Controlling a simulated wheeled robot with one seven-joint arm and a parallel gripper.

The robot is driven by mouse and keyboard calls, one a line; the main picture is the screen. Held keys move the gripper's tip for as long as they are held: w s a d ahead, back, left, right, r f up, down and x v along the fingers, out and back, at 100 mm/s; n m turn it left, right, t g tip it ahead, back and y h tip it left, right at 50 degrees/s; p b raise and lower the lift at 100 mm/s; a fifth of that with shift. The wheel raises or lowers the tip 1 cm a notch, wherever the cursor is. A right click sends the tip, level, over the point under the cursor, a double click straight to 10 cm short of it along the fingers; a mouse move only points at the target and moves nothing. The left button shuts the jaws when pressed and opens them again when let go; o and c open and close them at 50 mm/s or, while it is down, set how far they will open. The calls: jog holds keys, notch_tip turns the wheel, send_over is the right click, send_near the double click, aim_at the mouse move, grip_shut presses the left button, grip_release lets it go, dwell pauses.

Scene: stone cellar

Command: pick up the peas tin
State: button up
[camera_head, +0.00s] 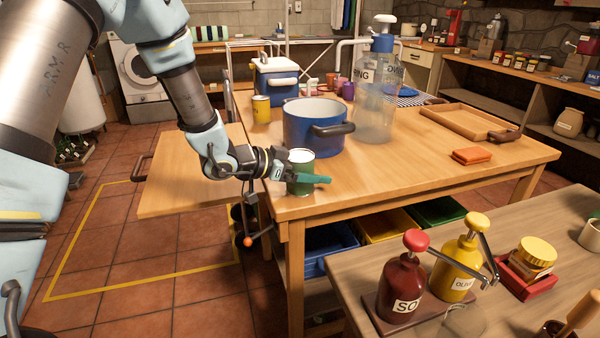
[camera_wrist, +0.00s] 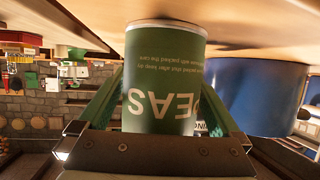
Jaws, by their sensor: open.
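The peas tin (camera_head: 301,170) is a green can with a pale lid, upright near the front left corner of the wooden table. In the wrist view it appears upside down, with the word PEAS on its label (camera_wrist: 163,75). My gripper (camera_head: 308,180) is level at the tin, with its green fingers reaching past it. In the wrist view my gripper (camera_wrist: 165,110) has one finger on each side of the tin. The jaws are open around it. Whether a finger touches the tin is hard to tell.
A blue pot (camera_head: 310,128) stands close behind the tin. A yellow tin (camera_head: 261,110), a blue cooler (camera_head: 276,80) and a large clear bottle (camera_head: 374,105) stand farther back. An orange cloth-like block (camera_head: 472,156) and a wooden tray (camera_head: 465,122) lie to the right. The table's front middle is clear.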

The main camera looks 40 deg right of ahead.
grip_shut()
dwell(0.7)
